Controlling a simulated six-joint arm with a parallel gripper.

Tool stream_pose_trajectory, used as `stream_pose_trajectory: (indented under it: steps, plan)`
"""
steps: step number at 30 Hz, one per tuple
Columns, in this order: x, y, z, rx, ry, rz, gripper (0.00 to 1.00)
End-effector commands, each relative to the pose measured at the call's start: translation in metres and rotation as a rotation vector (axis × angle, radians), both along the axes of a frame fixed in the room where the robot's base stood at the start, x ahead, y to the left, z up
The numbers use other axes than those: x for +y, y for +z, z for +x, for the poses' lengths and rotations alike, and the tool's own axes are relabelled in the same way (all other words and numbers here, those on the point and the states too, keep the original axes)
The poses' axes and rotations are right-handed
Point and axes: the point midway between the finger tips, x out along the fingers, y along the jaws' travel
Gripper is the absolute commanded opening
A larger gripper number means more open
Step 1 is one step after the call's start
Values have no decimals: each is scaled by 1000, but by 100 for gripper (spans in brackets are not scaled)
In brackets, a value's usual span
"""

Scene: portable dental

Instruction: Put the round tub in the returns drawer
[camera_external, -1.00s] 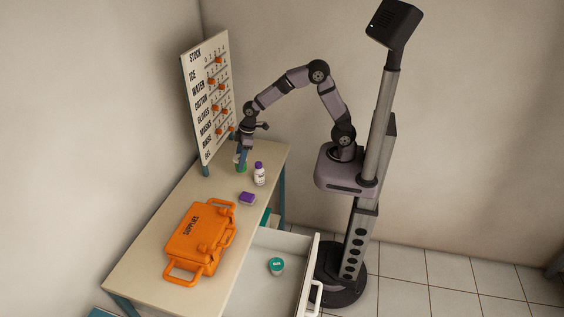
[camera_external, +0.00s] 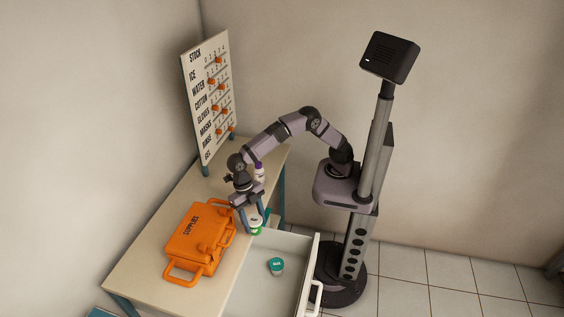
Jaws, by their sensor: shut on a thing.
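My gripper (camera_external: 250,212) points down and is shut on a small white and green round tub (camera_external: 256,229). It holds the tub near the table's right edge, by the left back corner of the open drawer. The fingers partly hide the tub. The white drawer (camera_external: 290,241) is pulled out at the table's right side. A tub with a teal lid (camera_external: 276,266) sits inside it.
An orange supplies case (camera_external: 196,240) lies on the table (camera_external: 140,262) left of my gripper. A white bottle with a purple cap (camera_external: 259,171) stands behind, partly hidden by my arm. A stock board (camera_external: 207,100) stands at the back. Much of the drawer floor is bare.

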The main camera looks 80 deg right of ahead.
Motion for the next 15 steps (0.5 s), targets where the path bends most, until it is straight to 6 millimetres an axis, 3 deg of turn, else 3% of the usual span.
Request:
stream_pose_trajectory:
  steps: [1, 6, 15]
  plan:
    - [16, -22, -17, 2, 30, -2, 22]
    - [59, -69, -65, 2, 36, -2, 22]
    - [102, -130, -130, 0, -19, -2, 22]
